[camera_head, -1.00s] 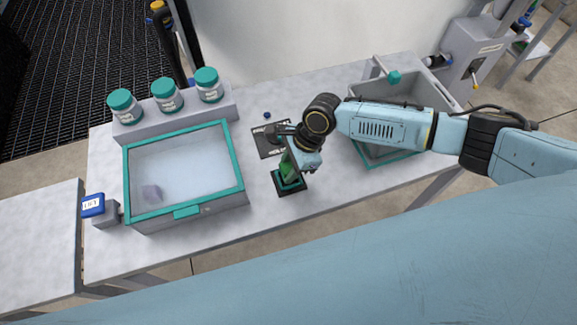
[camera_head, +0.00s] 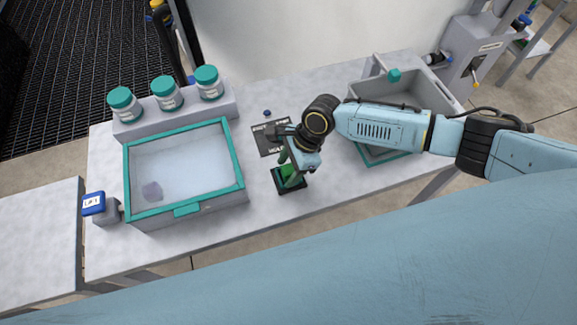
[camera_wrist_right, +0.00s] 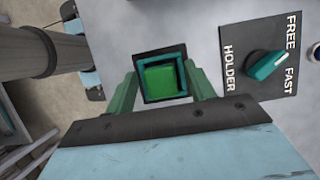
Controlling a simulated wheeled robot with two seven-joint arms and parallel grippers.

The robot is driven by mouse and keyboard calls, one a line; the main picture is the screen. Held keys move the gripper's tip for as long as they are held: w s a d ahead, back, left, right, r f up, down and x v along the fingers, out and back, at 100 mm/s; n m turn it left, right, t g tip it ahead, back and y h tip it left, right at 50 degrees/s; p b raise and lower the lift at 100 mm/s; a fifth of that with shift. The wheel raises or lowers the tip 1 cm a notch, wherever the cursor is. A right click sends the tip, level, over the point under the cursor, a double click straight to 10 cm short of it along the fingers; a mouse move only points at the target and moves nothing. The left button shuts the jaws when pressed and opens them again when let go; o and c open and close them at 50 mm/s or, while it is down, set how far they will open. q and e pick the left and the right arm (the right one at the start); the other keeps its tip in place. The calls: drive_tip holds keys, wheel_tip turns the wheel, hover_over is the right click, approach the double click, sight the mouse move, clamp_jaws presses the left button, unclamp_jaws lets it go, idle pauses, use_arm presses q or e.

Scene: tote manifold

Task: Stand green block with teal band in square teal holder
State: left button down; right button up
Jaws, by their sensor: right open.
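The green block (camera_wrist_right: 164,79) sits inside the square holder (camera_wrist_right: 150,55), which has a dark outer frame and teal inner edges. In the head view the block (camera_head: 290,171) rises from the holder (camera_head: 292,187) near the table's front edge. I cannot make out a separate teal band on the block. My right gripper (camera_wrist_right: 163,92) is open over the holder, with one green finger on each side of the block and gaps between. In the head view the right gripper (camera_head: 290,163) partly covers the block. My left gripper is not in view.
A dark panel (camera_wrist_right: 235,80) marked HOLDER, FREE and FAST, with a teal knob (camera_wrist_right: 267,66), lies beside the holder. A teal-rimmed clear-topped box (camera_head: 240,165) stands left, a grey tote (camera_head: 440,92) right. Several teal-lidded jars (camera_head: 168,96) stand behind the box.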

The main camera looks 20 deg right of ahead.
drive_tip(key=shift+w+r, duration=0.1)
drive_tip(key=shift+r, duration=0.35)
drive_tip(key=p+v, duration=0.2)
drive_tip(key=v, duration=1)
